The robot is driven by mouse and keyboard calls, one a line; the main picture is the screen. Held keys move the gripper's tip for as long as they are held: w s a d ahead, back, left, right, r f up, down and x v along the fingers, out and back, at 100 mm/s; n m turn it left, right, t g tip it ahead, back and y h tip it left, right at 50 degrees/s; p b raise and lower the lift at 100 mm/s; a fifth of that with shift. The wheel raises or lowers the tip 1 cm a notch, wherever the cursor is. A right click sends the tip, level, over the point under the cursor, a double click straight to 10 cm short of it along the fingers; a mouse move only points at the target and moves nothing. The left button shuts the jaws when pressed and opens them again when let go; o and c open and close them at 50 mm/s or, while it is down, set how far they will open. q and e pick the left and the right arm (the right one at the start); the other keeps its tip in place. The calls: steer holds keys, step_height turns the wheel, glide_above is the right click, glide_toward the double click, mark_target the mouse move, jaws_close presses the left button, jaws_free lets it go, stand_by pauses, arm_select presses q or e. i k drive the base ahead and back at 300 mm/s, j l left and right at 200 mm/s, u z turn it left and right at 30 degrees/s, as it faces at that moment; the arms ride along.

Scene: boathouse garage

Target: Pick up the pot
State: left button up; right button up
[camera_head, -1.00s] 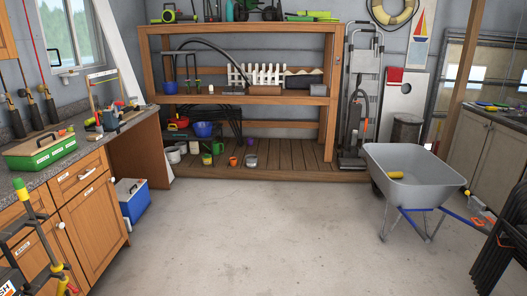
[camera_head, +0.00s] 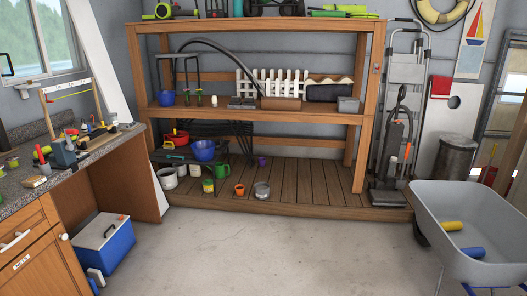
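Several pots and pot-like containers stand on the low slatted deck of the wooden shelf unit (camera_head: 290,182). They include a white pot (camera_head: 167,179), a small orange pot (camera_head: 239,190), a grey pot (camera_head: 261,190), a green mug-like pot (camera_head: 222,171) and a small purple pot (camera_head: 261,161). A red pot-like vessel (camera_head: 182,137) and a blue bowl (camera_head: 204,151) are raised a little behind them. I cannot tell which one the task means. Neither of my grippers shows in the head view.
A grey wheelbarrow (camera_head: 470,215) stands at the right. A blue cooler (camera_head: 106,245) is on the floor beside the workbench (camera_head: 90,155) at the left. The concrete floor before the shelf is clear.

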mark_target(240, 191)
steer(key=i+u, duration=0.2)
steer(key=i, duration=0.35)
steer(key=i+u, duration=0.2)
steer(key=i, duration=0.3)
steer(key=i+u, duration=0.25)
steer(key=i, duration=0.3)
steer(key=i+l+u, duration=0.2)
steer(key=i, duration=0.3)
